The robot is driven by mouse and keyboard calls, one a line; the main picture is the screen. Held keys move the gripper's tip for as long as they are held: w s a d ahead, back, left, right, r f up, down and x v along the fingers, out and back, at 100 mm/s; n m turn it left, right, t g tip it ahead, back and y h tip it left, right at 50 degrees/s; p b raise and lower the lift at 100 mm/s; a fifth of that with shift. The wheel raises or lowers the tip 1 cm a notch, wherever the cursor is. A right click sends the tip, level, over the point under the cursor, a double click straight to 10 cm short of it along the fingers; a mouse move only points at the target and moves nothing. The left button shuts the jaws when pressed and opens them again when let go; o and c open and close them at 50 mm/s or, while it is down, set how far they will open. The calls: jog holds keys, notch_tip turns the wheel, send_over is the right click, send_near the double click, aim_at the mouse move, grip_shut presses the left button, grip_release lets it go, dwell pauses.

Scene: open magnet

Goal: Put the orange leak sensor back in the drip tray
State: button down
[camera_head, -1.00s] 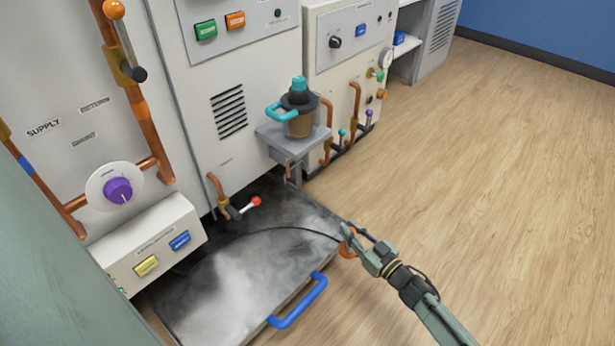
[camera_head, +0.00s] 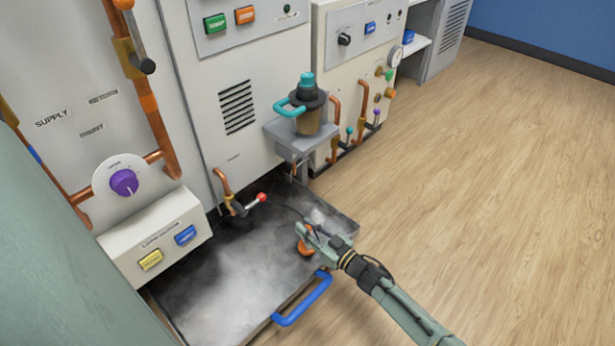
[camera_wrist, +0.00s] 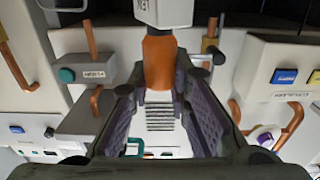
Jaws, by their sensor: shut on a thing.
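The orange leak sensor (camera_head: 304,246) is between the fingertips of my gripper (camera_head: 308,236), which is shut on it. The sensor appears over the right part of the drip tray (camera_head: 215,290), near its front right corner. I cannot tell whether it touches the tray floor. In the wrist view the sensor's orange body (camera_wrist: 158,62) shows between my gripper's two purple-padded fingers (camera_wrist: 160,88), with a pale labelled block beyond it. A thin dark cable runs from the sensor across the tray. The tray is grey, pulled out from the cabinet, and hazed with white mist.
A blue handle (camera_head: 303,299) is on the tray's front edge. A red-tipped valve (camera_head: 250,202) juts over the tray's back. A shelf (camera_head: 300,141) holding a brown pot with a teal handle (camera_head: 307,118) stands behind. The wooden floor to the right is clear.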

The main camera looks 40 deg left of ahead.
jog(key=shift+f, duration=1.05)
jog(key=shift+f, duration=0.1)
jog(key=shift+f+b, duration=0.15)
jog(key=shift+b, duration=0.25)
jog(key=c, duration=1.5)
grip_release()
jog(key=shift+r, duration=0.2)
jog(key=shift+d+p, duration=0.3)
jog(key=shift+d, duration=0.05)
jog(key=d, duration=0.7)
jog(key=s+d+p, duration=0.1)
jog(key=d, duration=0.3)
jog(key=shift+d, duration=0.15)
